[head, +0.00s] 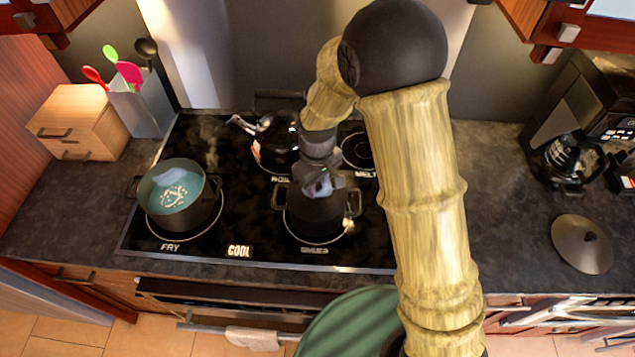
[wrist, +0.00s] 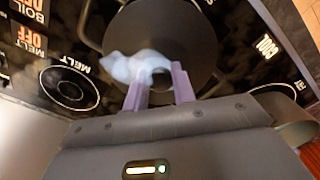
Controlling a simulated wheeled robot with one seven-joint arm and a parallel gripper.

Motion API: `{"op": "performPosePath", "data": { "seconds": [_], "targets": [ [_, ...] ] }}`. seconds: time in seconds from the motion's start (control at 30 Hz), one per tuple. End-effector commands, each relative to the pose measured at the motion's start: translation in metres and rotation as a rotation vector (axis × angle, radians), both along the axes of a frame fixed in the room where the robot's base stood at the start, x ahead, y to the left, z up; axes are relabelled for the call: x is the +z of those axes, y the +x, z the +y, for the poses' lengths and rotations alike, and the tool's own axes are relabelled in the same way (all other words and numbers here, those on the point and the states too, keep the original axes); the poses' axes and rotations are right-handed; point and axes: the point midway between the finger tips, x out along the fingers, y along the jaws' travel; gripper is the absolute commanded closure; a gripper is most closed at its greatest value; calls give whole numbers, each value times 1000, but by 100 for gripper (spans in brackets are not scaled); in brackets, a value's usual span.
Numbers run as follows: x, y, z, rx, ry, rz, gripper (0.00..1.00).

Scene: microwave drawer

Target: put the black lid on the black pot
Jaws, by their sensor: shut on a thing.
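The black pot (head: 318,218) stands on the front right burner, with a handle on each side. My gripper (head: 318,188) is directly over its middle, pointing down. In the wrist view my gripper's two pale fingers (wrist: 160,85) are shut on the small dark knob of the round black lid (wrist: 170,38). The lid lies over the pot's opening, and a pot handle (wrist: 86,24) shows beyond its edge. My gripper hides much of the lid in the head view. I cannot tell whether the lid rests on the rim or is slightly above it.
A dark pot (head: 178,210) with teal contents stands open on the left burner. A kettle (head: 278,135) sits behind my gripper. A brownish-grey lid (head: 582,243) lies on the right counter near a coffee maker (head: 570,158). White vapour (wrist: 130,66) drifts by my fingers.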

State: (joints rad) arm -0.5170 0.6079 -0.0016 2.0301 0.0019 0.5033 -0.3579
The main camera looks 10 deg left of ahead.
Motion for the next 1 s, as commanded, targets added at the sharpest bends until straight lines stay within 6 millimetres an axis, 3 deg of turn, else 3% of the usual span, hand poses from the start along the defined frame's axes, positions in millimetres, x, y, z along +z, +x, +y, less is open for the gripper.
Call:
{"op": "performPosePath", "data": {
  "seconds": [0.3,0.33,0.43,0.67,0.77,1.0],
  "targets": [
    [0,0,0,-1,0,0,100],
    [0,0,0,-1,0,0,70],
    [0,0,0,-1,0,0,51],
    [0,0,0,-1,-1,1,47],
    [0,0,0,-1,-1,1,27],
    [0,0,0,-1,0,0,27]
  ]
}}
